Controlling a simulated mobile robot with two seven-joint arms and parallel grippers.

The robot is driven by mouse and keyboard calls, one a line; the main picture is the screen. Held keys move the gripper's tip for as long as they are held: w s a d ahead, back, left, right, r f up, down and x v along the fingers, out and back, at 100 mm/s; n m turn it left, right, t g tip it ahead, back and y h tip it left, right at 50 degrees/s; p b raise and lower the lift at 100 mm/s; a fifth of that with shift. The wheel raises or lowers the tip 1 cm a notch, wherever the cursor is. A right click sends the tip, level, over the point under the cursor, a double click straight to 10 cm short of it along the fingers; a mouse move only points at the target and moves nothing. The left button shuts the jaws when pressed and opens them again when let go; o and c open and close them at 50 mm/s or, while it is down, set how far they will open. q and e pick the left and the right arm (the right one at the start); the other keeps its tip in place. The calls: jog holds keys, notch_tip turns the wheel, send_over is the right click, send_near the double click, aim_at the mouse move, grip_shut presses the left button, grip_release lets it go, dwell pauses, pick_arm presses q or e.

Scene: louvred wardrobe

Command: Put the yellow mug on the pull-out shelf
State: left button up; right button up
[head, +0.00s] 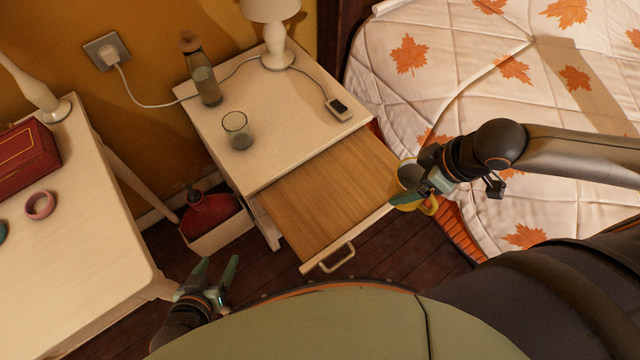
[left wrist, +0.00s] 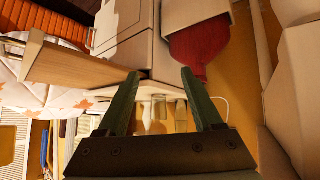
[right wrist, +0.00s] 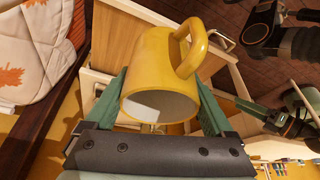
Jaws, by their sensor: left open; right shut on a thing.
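The yellow mug (right wrist: 157,75) is between the fingers of my right gripper (right wrist: 160,105), which is shut on it. In the right wrist view its white inside and its handle show. My left gripper (head: 212,275) is open and empty, low in front of the nightstand and left of the shelf.
On the nightstand top (head: 290,110) stand a glass (head: 237,130), a bottle (head: 205,82), a lamp (head: 275,40) and a small black device (head: 339,108). A bed (head: 440,60) is at the right, a white table (head: 80,260) at the left.

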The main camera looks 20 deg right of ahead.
jog(key=shift+w+a, duration=0.1)
jog(key=shift+a, duration=0.35)
jog(key=shift+w+a+f, duration=0.1)
jog(key=shift+w+a, duration=0.05)
jog(key=shift+w, duration=0.1)
jog(key=w+a+f+b, duration=0.2)
jog(key=w+a+f, duration=0.2)
jog(key=w, duration=0.4)
jog(key=b, duration=0.2)
send_near(338, 176)
jog(key=shift+w+a+f, duration=0.2)
jog(key=shift+w+a, duration=0.3)
jog(key=shift+w, duration=0.2)
notch_tip(338, 176, down, 2)
jog(key=shift+f+b, duration=0.2)
jog(key=shift+b, duration=0.1)
pick_arm(q)
jog(key=f, duration=0.3)
jog(key=shift+w+a, duration=0.15)
jog(key=shift+a, duration=0.1)
pick_arm(e)
jog(key=shift+f, duration=0.3)
jog(key=shift+f, duration=0.15)
